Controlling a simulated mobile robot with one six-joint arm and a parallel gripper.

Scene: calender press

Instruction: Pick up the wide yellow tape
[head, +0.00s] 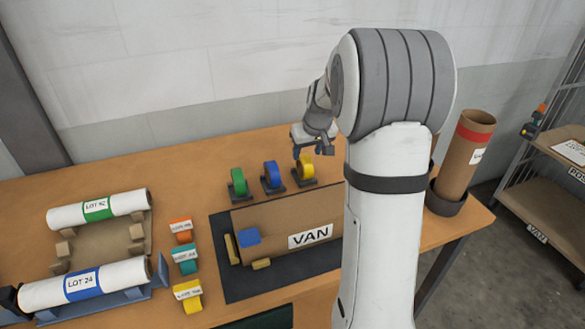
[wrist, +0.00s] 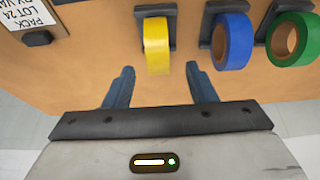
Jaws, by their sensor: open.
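The yellow tape (head: 306,168) is a roll standing upright in a dark holder on the table, at the right end of a row with a blue roll and a green roll. In the wrist view the yellow tape (wrist: 157,46) lies ahead of my gripper (wrist: 159,68), its near end lined up between the two fingertips. My gripper (head: 316,146) is open and empty. In the head view it hangs just above and behind the yellow tape. I cannot tell the exact height gap. Part of its wrist is hidden by my arm.
The blue roll (wrist: 232,42) and green roll (wrist: 293,40) stand close beside the yellow one. A cardboard box marked VAN (head: 280,222) lies in front of the row. A cardboard tube (head: 466,155) stands at the right. Labelled white rolls (head: 98,209) lie at the left.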

